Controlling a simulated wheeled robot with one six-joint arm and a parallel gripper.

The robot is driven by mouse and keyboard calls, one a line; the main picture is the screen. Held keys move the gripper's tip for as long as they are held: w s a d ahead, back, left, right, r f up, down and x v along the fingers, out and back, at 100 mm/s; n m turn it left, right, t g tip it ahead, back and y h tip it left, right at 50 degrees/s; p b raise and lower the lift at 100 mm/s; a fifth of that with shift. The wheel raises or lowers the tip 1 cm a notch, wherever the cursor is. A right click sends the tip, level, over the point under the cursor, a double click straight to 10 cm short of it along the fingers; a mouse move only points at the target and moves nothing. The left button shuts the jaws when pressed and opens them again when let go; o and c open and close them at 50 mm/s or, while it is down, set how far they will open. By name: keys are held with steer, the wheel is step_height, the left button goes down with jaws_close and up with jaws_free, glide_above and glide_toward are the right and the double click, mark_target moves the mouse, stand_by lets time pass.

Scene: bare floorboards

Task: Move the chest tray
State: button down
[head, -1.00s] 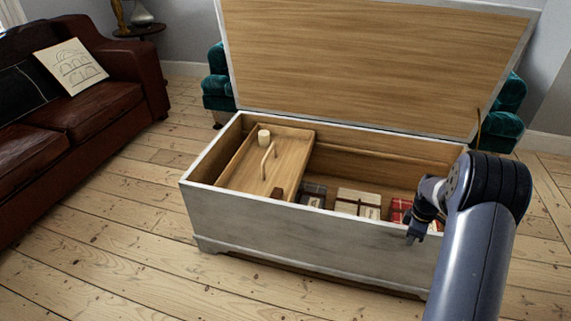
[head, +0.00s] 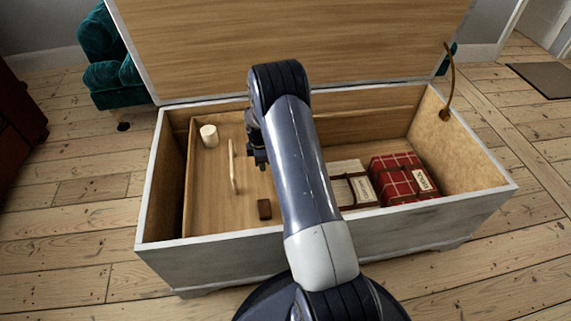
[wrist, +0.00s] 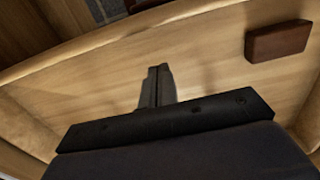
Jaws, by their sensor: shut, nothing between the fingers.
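The wooden chest tray (head: 212,205) sits in the left part of the open chest (head: 220,255). A pale handle (head: 233,168) runs along it. A cream cylinder (head: 209,136) stands at its far left, and a small brown block (head: 264,209) lies near its front right. My gripper (head: 260,162) is above the tray's right side, to the right of the handle, shut and empty. In the wrist view the shut fingers (wrist: 157,86) point over the tray's bare floor (wrist: 215,60), with the brown block (wrist: 278,41) to the right. My arm hides part of the tray's right edge.
The raised lid (head: 300,45) stands behind the chest. A tied cream package (head: 350,183) and a red checked box (head: 402,180) lie in the chest's right part. A teal seat (head: 115,75) is behind, left.

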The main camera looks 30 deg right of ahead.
steer(key=shift+w+a+f, duration=0.1)
steer(key=shift+f, duration=0.55)
steer(key=shift+w+a+f, duration=0.1)
steer(key=shift+f, duration=0.5)
steer(key=d, duration=0.1)
steer(key=d+b, duration=0.1)
steer(key=shift+s+d+r, duration=0.1)
steer(key=shift+s+d, duration=0.2)
steer(key=shift+s, duration=0.1)
steer(key=shift+s+d+r, duration=0.1)
steer(key=shift+s+d, duration=0.15)
steer(key=shift+d, duration=0.45)
steer(key=shift+s+d, duration=0.1)
steer(key=shift+d, duration=0.3)
steer(key=s+d, duration=0.4)
steer(key=d, duration=1)
steer(key=s+d, duration=0.5)
steer(key=d, duration=0.9)
steer(key=shift+b, duration=0.4)
